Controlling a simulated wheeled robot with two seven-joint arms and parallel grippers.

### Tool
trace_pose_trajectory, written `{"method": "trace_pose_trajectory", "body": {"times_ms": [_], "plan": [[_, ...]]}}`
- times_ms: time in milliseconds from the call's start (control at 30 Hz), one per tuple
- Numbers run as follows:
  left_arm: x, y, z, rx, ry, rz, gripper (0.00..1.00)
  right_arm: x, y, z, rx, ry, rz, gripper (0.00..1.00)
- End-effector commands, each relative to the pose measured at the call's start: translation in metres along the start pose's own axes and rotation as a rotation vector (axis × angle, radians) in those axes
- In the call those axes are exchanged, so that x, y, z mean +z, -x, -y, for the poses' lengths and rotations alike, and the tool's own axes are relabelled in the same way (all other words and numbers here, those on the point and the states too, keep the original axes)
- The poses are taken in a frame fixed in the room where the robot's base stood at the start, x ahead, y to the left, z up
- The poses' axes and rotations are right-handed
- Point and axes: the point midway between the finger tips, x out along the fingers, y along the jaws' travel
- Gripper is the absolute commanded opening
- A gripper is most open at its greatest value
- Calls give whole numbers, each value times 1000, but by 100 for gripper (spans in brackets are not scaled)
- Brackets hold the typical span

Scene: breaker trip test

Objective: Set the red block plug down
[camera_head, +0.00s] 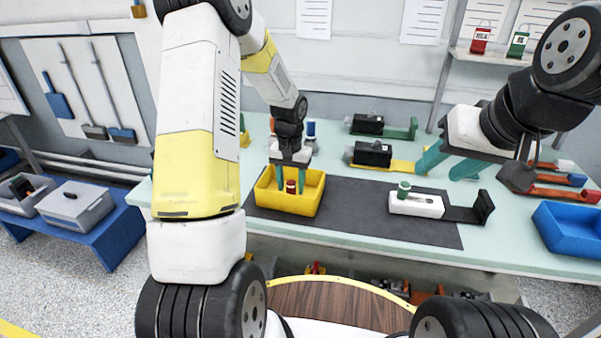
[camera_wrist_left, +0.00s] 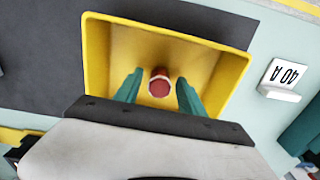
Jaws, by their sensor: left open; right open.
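The red block plug (camera_wrist_left: 159,84) is a short red cylinder with a pale rim, standing on the floor of the yellow tray (camera_wrist_left: 210,35). It also shows in the head view (camera_head: 291,187). My left gripper (camera_wrist_left: 158,92) is over the tray with its teal fingers open, one on each side of the plug, with visible gaps. It also shows in the head view (camera_head: 291,182). My right gripper (camera_head: 447,162) is open and empty above the right part of the bench, to the right of a black device.
A white block with a green plug (camera_head: 404,190) sits on the dark mat (camera_head: 350,215). A blue tray (camera_head: 568,230) is at the right. Black devices (camera_head: 372,154) stand at the back. A "40 A" label (camera_wrist_left: 282,78) stands beside the yellow tray.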

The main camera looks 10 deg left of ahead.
Motion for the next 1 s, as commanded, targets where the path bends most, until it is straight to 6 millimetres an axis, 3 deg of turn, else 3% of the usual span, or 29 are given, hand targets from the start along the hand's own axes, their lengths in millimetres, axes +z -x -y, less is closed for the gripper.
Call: {"method": "trace_pose_trajectory", "body": {"times_ms": [400, 733, 867, 1000], "plan": [[-1, 84, 0, -1, 1, -7, 47, 0, 0, 0, 0, 0, 0, 45], [3, 124, -1, 0, 0, -14, 47, 0, 0, 0, 0, 0, 0, 45], [22, 156, -3, 5, 4, -67, 47, 0, 0, 0, 0, 0, 0, 45], [64, 205, -10, 19, 9, -170, 47, 0, 0, 0, 0, 0, 0, 45]]}}
